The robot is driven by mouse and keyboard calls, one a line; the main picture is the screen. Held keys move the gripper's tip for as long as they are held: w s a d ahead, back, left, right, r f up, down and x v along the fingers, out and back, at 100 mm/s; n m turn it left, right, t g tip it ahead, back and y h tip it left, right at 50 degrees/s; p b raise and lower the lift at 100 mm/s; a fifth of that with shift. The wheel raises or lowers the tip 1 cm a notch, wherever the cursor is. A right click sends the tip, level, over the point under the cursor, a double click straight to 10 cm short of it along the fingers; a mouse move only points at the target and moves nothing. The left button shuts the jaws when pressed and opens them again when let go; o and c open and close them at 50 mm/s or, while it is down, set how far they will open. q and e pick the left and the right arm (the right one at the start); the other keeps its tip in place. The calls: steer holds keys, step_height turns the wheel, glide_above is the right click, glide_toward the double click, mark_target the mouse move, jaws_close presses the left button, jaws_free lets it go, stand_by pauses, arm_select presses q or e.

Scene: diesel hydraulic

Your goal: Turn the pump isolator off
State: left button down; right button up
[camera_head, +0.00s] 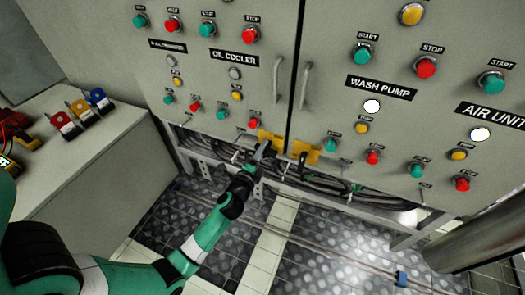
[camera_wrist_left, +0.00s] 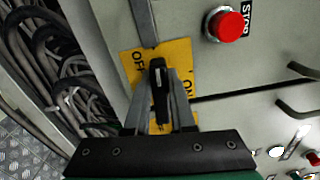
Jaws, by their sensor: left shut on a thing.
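A yellow isolator plate (camera_wrist_left: 182,52) marked OFF and ON fills the middle of the left wrist view. Its black handle (camera_wrist_left: 158,92) lies between the two words, near upright in that picture. My left gripper (camera_wrist_left: 160,78) is shut on this handle, a finger on each side. In the head view my left gripper (camera_head: 263,150) is at the left yellow plate (camera_head: 268,138) on the cabinet's lower edge, partly covering it. My right gripper is not in view.
A second yellow plate (camera_head: 304,151) with a dark handle sits just right of my left gripper. A red stop button (camera_wrist_left: 225,25) is close by in the wrist view. Cables (camera_head: 330,185) run under the cabinet. Door handles (camera_head: 305,83) stand out above.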

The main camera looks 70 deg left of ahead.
arm_select(q)
steer(key=shift+f+n, duration=0.1)
steer(key=shift+n, duration=0.5)
steer(key=c, duration=0.8)
jaws_free()
steer(key=shift+o, duration=0.2)
steer(key=v, duration=1.1)
steer(key=shift+s+d+b, duration=0.2)
steer(key=shift+s+b, duration=0.05)
steer(key=shift+b, duration=0.15)
steer(key=shift+d, duration=0.1)
